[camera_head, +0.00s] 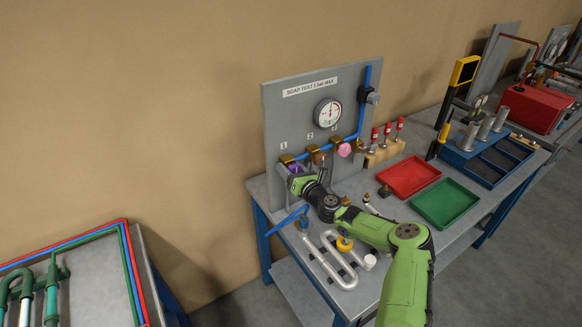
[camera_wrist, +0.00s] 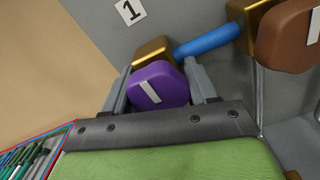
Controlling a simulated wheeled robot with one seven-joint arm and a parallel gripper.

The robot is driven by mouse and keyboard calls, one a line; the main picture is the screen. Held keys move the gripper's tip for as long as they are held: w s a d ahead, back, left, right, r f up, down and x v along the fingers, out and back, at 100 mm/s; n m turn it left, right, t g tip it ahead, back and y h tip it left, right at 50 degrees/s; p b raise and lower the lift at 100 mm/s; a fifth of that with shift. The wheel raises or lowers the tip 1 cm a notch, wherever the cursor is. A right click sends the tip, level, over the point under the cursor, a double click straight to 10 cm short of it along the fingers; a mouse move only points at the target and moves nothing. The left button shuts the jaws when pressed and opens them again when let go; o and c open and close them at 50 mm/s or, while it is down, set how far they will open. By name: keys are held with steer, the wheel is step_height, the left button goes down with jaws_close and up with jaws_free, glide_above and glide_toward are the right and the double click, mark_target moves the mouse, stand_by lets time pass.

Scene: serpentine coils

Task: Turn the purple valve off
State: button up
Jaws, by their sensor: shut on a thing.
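The purple valve (camera_wrist: 158,87) has a hexagonal handle with a white bar mark across its face, slanted in the wrist view. It sits in front of a brass fitting under the label 1 on the grey panel. My gripper (camera_wrist: 160,88) is around the purple handle, one finger on each side, and is shut on it. In the head view the purple valve (camera_head: 295,169) shows only partly, at the left end of the blue pipe, with my gripper (camera_head: 297,178) and green arm reaching it from below.
A brown handle (camera_wrist: 287,36) stands close on the right, and a pink handle (camera_head: 344,150) is further along the pipe. Below my arm is a silver serpentine coil (camera_head: 325,262) on the bench. Red (camera_head: 408,163) and green trays (camera_head: 444,188) lie to the right.

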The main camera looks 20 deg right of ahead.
steer(key=shift+f, duration=0.2)
stand_by(0.3)
steer(key=o, duration=1)
steer(key=shift+r, duration=0.1)
steer(key=shift+c, duration=0.2)
steer(key=shift+s, duration=0.15)
steer(key=s+d+b, duration=0.1)
steer(key=s+d, duration=0.2)
steer(key=s, duration=1.2)
steer(key=shift+s+b, duration=0.15)
steer(key=shift+b, duration=0.15)
